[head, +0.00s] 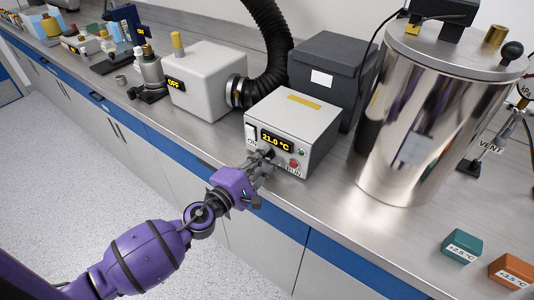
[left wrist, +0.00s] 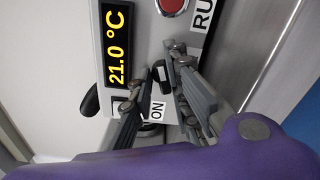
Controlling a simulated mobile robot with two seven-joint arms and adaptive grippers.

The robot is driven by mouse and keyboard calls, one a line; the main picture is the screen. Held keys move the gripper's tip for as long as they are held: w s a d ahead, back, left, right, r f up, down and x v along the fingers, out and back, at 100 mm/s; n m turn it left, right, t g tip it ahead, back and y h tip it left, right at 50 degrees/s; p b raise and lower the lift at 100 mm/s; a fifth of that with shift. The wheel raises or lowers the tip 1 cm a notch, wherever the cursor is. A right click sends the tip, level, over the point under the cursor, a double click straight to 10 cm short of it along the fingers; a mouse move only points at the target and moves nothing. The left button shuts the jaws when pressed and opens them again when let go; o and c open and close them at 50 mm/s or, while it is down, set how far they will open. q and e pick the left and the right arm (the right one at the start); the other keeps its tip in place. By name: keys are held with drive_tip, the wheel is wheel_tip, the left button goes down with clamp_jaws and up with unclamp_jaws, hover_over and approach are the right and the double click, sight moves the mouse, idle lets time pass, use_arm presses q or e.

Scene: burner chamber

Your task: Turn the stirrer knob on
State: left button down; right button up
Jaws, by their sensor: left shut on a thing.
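The control box (head: 291,130) stands on the bench, with a lit display reading 21.0 °C, a red button by a RUN label and a label ON. A small dark knob (left wrist: 160,72) is on its front panel, close to the ON label (left wrist: 157,110). My left gripper (head: 266,160) is at the front panel, below the display. In the left wrist view its fingers (left wrist: 158,62) lie on either side of the knob and are shut on it. In the head view the fingers partly hide the knob. My right gripper is not in view.
A shiny metal vessel (head: 428,120) stands right of the box. A dark grey box (head: 325,75) is behind it. A white unit (head: 207,80) reading OFF, with a black hose (head: 268,40), stands to the left. Teal (head: 462,246) and orange (head: 510,271) blocks lie at the front right.

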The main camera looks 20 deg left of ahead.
use_arm(q)
drive_tip(key=shift+s+d+m, duration=0.15)
drive_tip(key=shift+d+m, duration=0.2)
drive_tip(key=shift+m, duration=0.55)
drive_tip(key=shift+f+m+p, duration=0.1)
drive_tip(key=shift+m+p, duration=0.2)
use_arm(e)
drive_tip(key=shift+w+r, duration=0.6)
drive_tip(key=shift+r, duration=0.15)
use_arm(q)
drive_tip(key=shift+m+p, duration=0.3)
drive_tip(key=shift+m, duration=0.1)
drive_tip(key=c, duration=1.7)
unclamp_jaws()
drive_tip(key=shift+d, duration=0.1)
drive_tip(key=shift+c, duration=0.2)
drive_tip(key=o, duration=0.4)
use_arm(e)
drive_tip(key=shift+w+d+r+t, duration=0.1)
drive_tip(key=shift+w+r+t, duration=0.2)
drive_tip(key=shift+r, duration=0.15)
